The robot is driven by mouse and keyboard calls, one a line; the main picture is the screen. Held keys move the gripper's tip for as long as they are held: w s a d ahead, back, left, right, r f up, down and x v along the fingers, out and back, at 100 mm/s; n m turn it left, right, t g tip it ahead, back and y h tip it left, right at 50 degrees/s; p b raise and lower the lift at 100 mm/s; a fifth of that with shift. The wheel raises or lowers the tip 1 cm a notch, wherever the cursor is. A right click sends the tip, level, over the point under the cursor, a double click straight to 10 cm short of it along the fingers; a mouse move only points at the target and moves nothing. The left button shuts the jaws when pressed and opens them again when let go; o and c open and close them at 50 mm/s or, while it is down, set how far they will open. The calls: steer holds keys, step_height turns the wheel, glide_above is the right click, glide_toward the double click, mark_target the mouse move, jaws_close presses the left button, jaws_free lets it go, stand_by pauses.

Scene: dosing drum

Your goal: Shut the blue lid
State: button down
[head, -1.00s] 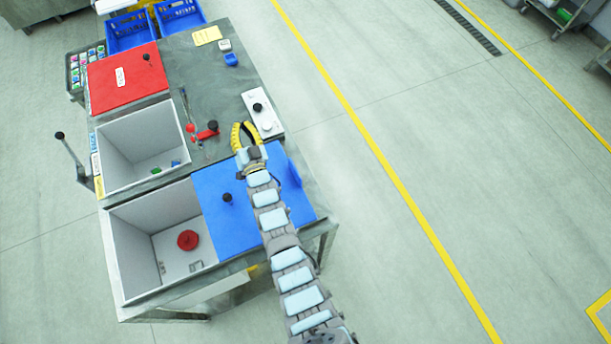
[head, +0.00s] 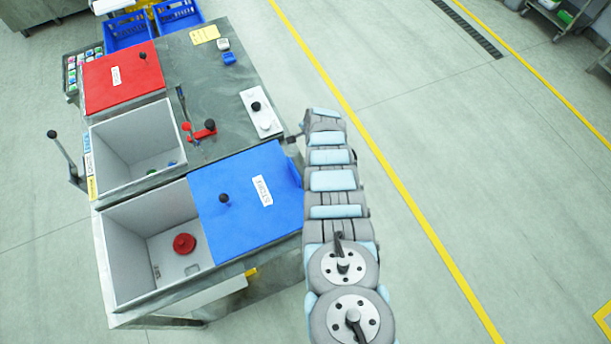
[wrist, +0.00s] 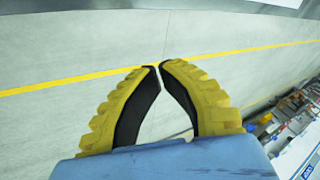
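The blue lid (head: 240,222) lies flat on the bench to the right of the front bin (head: 130,245), which stands open. The lid has a black knob (head: 224,199), a white label and a raised blue edge at its right. A red disc (head: 184,243) lies inside the open bin. My gripper (wrist: 158,67) shows in the wrist view with its yellow fingertips together and nothing between them. It points over bare floor. In the head view my arm hides it, to the right of the bench.
The middle bin (head: 135,150) is open. A red-handled lever (head: 205,129) and a white panel (head: 260,112) with knobs stand on the bench near the blue lid. The floor to the right is clear.

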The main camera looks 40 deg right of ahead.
steer(key=s+a+r+m+g+y+b, duration=0.1)
steer(key=s+a+r+m+g+y, duration=0.2)
steer(key=s, duration=0.4)
steer(key=s+a+r+m+g+y+b, duration=0.1)
steer(key=s+r+y, duration=0.35)
steer(key=s, duration=0.25)
steer(key=shift+h, duration=0.45)
steer(key=x, duration=0.3)
steer(key=a+p+x, duration=0.1)
steer(key=x, duration=0.6)
steer(key=shift+w+a+r, duration=0.2)
steer(key=shift+w+r, duration=0.05)
steer(key=shift+w, duration=0.1)
steer(key=shift+w+a+f+p, duration=0.1)
steer(key=shift+a+p, duration=0.25)
steer(key=shift+a, duration=0.2)
steer(key=shift+w+a+f+p, duration=0.1)
steer(key=shift+a+p, duration=0.2)
steer(key=shift+a, duration=0.25)
steer(key=shift+w+r, duration=0.1)
